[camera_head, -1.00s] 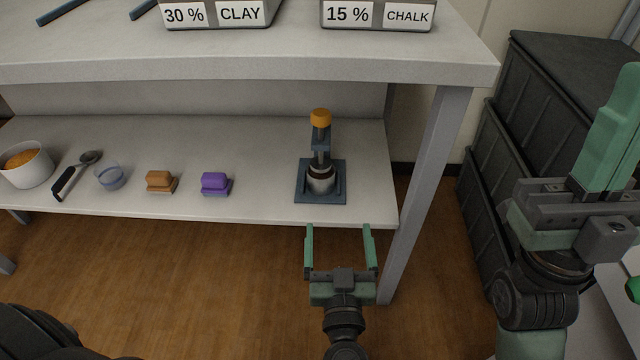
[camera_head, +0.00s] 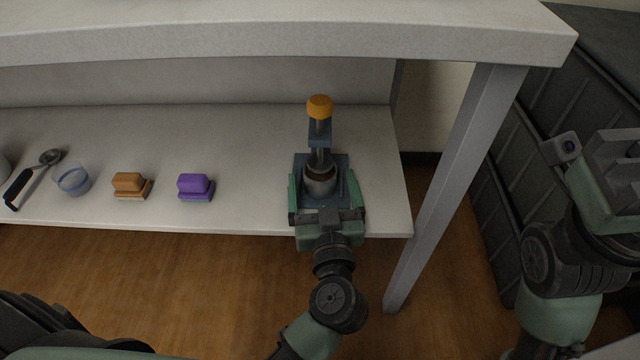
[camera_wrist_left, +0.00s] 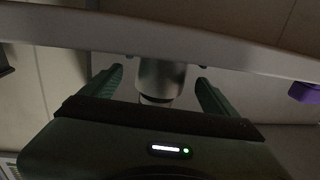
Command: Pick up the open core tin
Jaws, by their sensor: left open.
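The open core tin (camera_head: 320,182) is a small grey metal cylinder with a dark top. It stands upright on the base of a dark blue press (camera_head: 319,135) with an orange knob, on the lower shelf. My left gripper (camera_head: 324,177) is open, its green fingers on either side of the tin. In the left wrist view the tin (camera_wrist_left: 160,78) sits between the two fingers, with gaps on both sides. My right gripper (camera_head: 610,180) is at the right edge, partly cut off, and its jaws cannot be made out.
A table leg (camera_head: 455,185) stands to the right.

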